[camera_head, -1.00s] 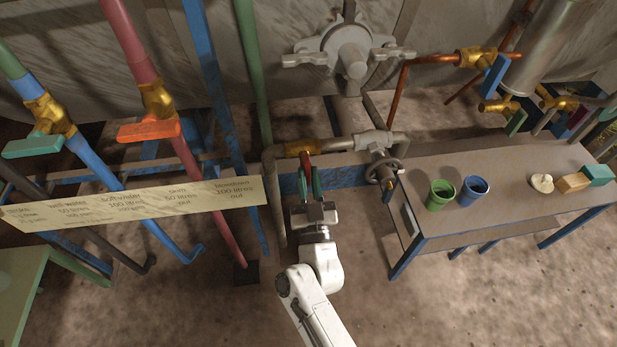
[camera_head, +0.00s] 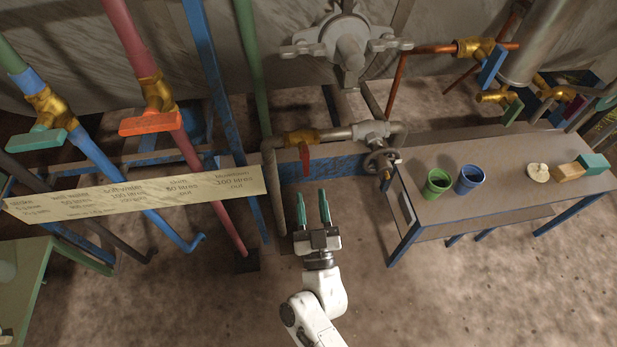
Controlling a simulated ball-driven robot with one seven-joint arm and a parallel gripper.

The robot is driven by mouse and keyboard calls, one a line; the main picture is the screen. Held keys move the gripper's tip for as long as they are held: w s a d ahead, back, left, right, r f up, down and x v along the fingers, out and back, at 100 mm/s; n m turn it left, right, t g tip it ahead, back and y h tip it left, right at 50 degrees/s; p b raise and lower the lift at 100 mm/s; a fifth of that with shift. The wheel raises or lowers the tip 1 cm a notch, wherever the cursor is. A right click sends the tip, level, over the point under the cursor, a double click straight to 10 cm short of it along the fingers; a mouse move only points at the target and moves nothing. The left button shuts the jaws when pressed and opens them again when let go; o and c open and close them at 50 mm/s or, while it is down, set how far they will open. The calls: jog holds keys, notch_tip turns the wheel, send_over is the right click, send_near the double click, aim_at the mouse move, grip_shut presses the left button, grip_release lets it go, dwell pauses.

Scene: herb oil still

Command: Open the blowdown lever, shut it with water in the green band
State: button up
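A red lever (camera_head: 304,158) hangs down from a brass valve (camera_head: 301,137) on the pipe below the big round flange. I take it as the blowdown lever, though no label shows on it. My gripper (camera_head: 312,210) is in front of and below the lever, apart from it. Its two green fingers are spread with nothing between them. A paper sign (camera_head: 140,196) at the left lists litres for several entries; its right column appears to read blowdown, 100 litres, out. I cannot make out a water gauge or green band in this view.
A handwheel (camera_head: 382,162) sits right of the lever, near a table (camera_head: 430,215) with a green cup (camera_head: 437,183) and a blue cup (camera_head: 470,180). Teal (camera_head: 37,142) and orange (camera_head: 150,123) valve handles are at the left. Floor around my gripper is clear.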

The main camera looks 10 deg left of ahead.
jog(key=shift+v, duration=1.65)
jog(key=s+d+f+n+g+h, duration=0.1)
jog(key=s+d+f+g, duration=0.2)
jog(key=d+g, duration=0.45)
jog(key=s+d+f+n+g+h, duration=0.1)
jog(key=s+d+f+g, duration=0.25)
jog(key=d+g, duration=0.4)
jog(key=s+d+r+m+g+h, duration=0.2)
jog(key=s+d+m+g+h, duration=0.3)
jog(key=s+d, duration=1.2)
notch_tip(320, 180, up, 24)
jog(key=s+a+y+p, duration=0.1)
jog(key=p, duration=2.3)
jog(key=shift+s+a+r+g, duration=0.15)
jog(key=shift+s+a+g, duration=0.15)
jog(key=shift+a, duration=0.05)
